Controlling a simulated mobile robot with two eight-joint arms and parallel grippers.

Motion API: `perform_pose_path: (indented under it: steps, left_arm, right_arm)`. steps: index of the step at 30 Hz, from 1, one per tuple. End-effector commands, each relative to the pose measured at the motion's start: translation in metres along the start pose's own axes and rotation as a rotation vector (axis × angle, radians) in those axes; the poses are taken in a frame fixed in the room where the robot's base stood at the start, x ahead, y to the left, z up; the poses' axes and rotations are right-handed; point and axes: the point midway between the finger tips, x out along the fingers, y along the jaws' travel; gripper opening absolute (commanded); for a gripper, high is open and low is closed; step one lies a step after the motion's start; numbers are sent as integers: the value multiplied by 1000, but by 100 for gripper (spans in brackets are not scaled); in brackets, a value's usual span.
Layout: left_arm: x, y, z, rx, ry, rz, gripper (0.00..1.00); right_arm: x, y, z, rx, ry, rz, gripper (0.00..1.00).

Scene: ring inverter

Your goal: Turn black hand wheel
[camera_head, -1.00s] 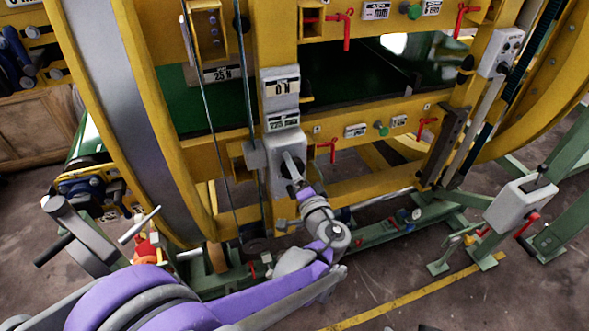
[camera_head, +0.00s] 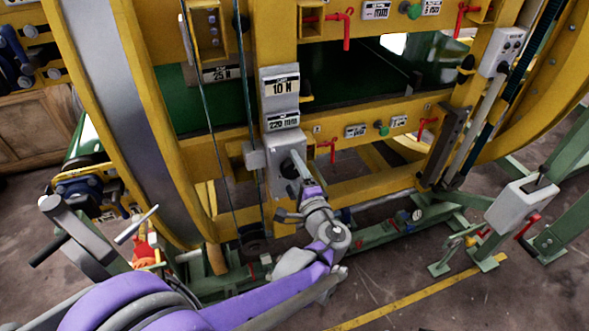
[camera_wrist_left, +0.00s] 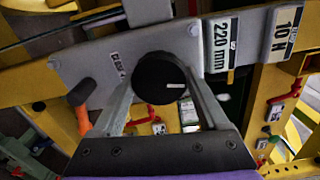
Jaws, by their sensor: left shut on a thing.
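The black hand wheel (camera_wrist_left: 162,78) is a round black knob with a white pointer mark, on a grey control box. It also shows small and partly hidden behind my gripper in the head view (camera_head: 286,167). My left gripper (camera_wrist_left: 160,74) is shut on the wheel, one finger on each side of it. In the head view my left gripper (camera_head: 299,166) reaches up to the front of the grey box (camera_head: 281,143). Labels above the wheel read 10 N (camera_head: 281,87) and 220 mm (camera_head: 283,121). My right gripper is not in view.
An orange-red handle (camera_wrist_left: 82,92) sits left of the wheel in the wrist view. Vertical cables (camera_head: 246,95) run just left of the box. A red lever (camera_head: 332,150) is close on its right.

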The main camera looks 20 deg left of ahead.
Motion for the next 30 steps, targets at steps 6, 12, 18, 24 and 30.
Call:
perform_pose_path:
  steps: [6, 12, 18, 24, 30]
  left_arm:
    - [0, 0, 0, 2, 0, 0, 21]
    - [0, 0, 0, 1, 0, 0, 86]
    - [0, 0, 0, 1, 0, 0, 100]
    - [-5, 0, 0, 1, 1, 0, 100]
    - [-37, 0, -1, -1, 5, 1, 100]
  right_arm:
    - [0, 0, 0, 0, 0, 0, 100]
    - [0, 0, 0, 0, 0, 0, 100]
    - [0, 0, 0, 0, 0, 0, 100]
    - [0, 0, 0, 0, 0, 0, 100]
    - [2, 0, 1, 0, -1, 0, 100]
